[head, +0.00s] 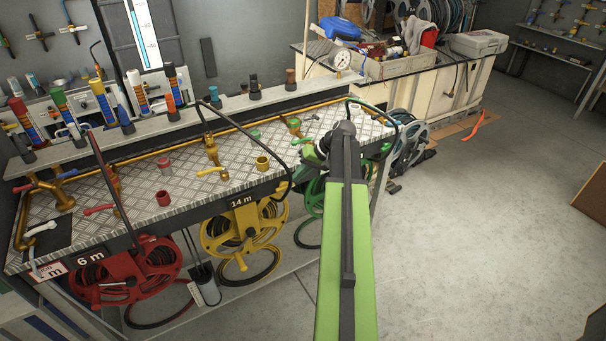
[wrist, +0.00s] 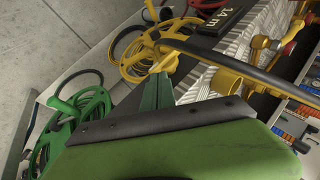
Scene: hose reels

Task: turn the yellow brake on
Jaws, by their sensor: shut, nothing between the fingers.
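The yellow hose reel (head: 243,230) hangs under the front edge of the bench, below the "14 m" label; it also shows at the top of the wrist view (wrist: 145,62). A small yellow part (wrist: 166,60), perhaps its brake, shows just beyond my fingertips; I cannot tell its setting. My gripper (wrist: 158,80) is shut and empty, with its green fingers pointing at this part. Whether they touch it I cannot tell. In the head view my own arm hides most of the gripper.
A black hose (wrist: 235,65) arches close beside my fingers. A yellow cup-shaped fitting (wrist: 227,80) is near them. The green reel (wrist: 80,118) and red reel (head: 128,270) flank the yellow one. The metal bench top (head: 150,178) carries valves.

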